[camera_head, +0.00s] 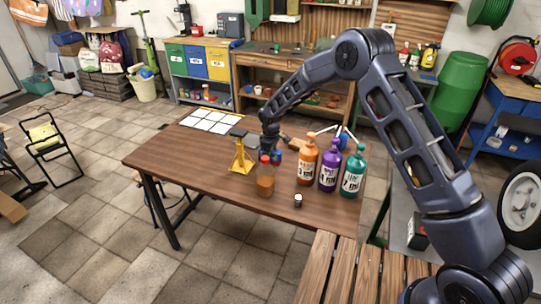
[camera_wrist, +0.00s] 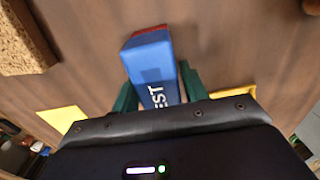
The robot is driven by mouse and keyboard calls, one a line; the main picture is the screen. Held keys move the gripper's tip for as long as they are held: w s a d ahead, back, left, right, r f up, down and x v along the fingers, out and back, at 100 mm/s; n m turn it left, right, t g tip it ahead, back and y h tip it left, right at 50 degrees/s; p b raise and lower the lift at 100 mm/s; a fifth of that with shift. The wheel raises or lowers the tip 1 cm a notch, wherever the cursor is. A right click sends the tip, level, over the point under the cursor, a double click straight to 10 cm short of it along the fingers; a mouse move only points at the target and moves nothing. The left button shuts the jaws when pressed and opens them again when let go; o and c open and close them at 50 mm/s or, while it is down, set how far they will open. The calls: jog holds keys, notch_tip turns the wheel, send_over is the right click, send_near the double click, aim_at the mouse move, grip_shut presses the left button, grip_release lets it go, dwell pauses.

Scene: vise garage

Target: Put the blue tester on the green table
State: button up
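The blue tester (camera_wrist: 152,68), a blue block with a red end and white lettering, lies between the two green fingers of my gripper (camera_wrist: 158,92) in the wrist view. The fingers press close on both its sides. In the head view my gripper (camera_head: 273,150) is low over the brown wooden table (camera_head: 215,165), behind an orange-brown bottle with a red cap; a bit of blue shows there. A green-legged table (camera_head: 379,212) stands at the right, partly hidden by my arm; its top looks grey.
Orange, purple and teal bottles (camera_head: 328,168) stand right of my gripper. A yellow jack stand (camera_head: 241,158) is left, and the red-capped bottle (camera_head: 265,180) and a small black-and-white item (camera_head: 298,200) are in front. A slatted wooden bench (camera_head: 345,270) is nearest.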

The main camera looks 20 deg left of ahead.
jog(key=shift+o, duration=0.9)
notch_tip(320, 180, up, 12)
jog(key=shift+r, duration=0.15)
